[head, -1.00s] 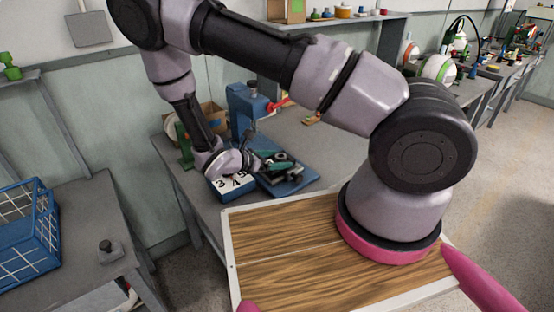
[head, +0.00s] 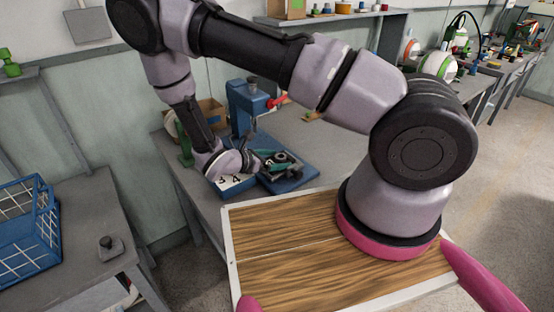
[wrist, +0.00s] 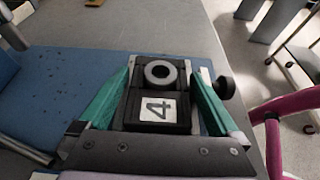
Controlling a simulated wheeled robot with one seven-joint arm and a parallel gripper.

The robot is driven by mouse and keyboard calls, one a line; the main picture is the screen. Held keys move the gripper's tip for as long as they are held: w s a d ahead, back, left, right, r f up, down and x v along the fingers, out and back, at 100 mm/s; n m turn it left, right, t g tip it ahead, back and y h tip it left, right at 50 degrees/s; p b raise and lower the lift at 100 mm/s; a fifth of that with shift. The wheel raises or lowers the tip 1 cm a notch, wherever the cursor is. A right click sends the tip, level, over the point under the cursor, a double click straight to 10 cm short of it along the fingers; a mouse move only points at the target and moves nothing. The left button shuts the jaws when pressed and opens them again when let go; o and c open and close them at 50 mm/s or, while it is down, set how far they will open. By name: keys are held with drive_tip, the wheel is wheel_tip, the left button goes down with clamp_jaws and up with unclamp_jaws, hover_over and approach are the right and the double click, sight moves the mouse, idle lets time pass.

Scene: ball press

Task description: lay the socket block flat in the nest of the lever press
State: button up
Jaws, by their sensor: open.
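The socket block (wrist: 158,117) is black, with a pale ring around a dark round hole and a white label reading 4. In the wrist view it lies between the two teal fingers of my gripper (wrist: 163,80), label and ring facing up. The gripper is open, with a finger on either side of it. The block appears to lie in the nest, whose dark side knob (wrist: 226,89) shows at the right; the fingers hide much of the nest. The lever press (head: 246,108) is blue with a red handle. In the head view my gripper (head: 266,158) is over its base plate.
The press's blue base plate (wrist: 60,85) has bare room at left in the wrist view. A blue-and-white numbered box (head: 232,186) is partly under my wrist. A cardboard box (head: 211,112) stands behind. The grey bench (head: 325,145) is clear to the right of the press.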

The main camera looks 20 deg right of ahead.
drive_tip(key=v, duration=1)
drive_tip(key=shift+s+a+r, duration=0.1)
drive_tip(key=shift+s+a, duration=0.1)
drive_tip(key=shift+a, duration=0.1)
drive_tip(key=shift+r, duration=0.1)
